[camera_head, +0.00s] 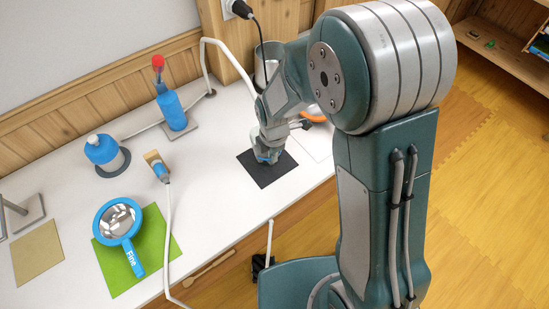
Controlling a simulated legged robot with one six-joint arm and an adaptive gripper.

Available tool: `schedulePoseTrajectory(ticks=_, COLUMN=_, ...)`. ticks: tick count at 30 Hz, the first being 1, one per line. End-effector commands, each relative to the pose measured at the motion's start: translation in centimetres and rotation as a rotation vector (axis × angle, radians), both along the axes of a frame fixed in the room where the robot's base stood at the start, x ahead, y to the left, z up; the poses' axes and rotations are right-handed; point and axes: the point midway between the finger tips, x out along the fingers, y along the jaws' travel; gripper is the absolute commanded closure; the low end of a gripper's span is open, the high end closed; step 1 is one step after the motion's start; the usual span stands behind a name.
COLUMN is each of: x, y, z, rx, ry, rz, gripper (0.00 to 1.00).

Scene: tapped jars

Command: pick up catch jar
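My gripper (268,156) points down at the dark square mat (267,176) on the white table. Its fingers are small and partly hidden by my arm, so I cannot tell whether they are open or closed on something. No jar shows clearly at the fingertips. A squat blue jar with a white top (102,150) stands on a dark round base at the left. A taller blue bottle with a red top (172,106) stands on a grey plate at the back. I cannot tell which vessel is the catch jar.
A blue sieve marked "Fine" (119,222) lies on a green mat (166,240). A tan mat (38,256) is at the left. A corded tool (158,168) lies mid-table. An orange-rimmed item (311,113) is partly hidden behind my arm. White table shows between them.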

Motion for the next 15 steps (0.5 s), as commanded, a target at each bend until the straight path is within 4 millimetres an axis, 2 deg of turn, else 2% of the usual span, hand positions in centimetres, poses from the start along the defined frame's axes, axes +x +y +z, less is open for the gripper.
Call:
schedulePoseTrajectory(ticks=1, x=-0.9, y=1.2, z=-0.2, rx=-0.003, ry=0.007, rz=0.01, gripper=1.0)
schedulePoseTrajectory(ticks=15, x=-7.7, y=11.1, z=-0.2, rx=-0.001, ry=0.006, rz=0.01, gripper=1.0)
